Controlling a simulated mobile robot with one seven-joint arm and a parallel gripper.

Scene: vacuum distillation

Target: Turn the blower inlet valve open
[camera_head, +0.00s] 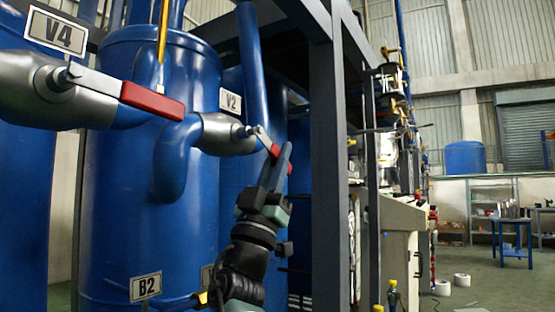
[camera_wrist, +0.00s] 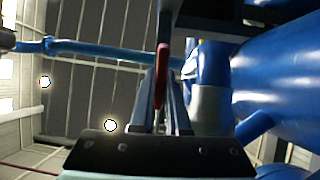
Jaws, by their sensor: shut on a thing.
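The valve labelled V2 has a grey metal body (camera_head: 222,134) on a blue pipe, with a lever ending in a red grip (camera_head: 270,146). The lever slopes down to the right from the valve stem. My gripper (camera_head: 280,160) reaches up from below and is shut on the red grip near its end. In the wrist view, the red grip (camera_wrist: 161,72) shows edge-on between the two fingers of my gripper (camera_wrist: 168,100). The fingers partly hide the grip in the head view. Which valve is the blower inlet is not written in view.
A second valve, labelled V4 (camera_head: 57,32), has a red-gripped lever (camera_head: 150,99) at the left, closer to the camera. Large blue tanks (camera_head: 125,215) stand behind. A dark steel post (camera_head: 328,180) rises just right of my gripper. Open floor lies far right.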

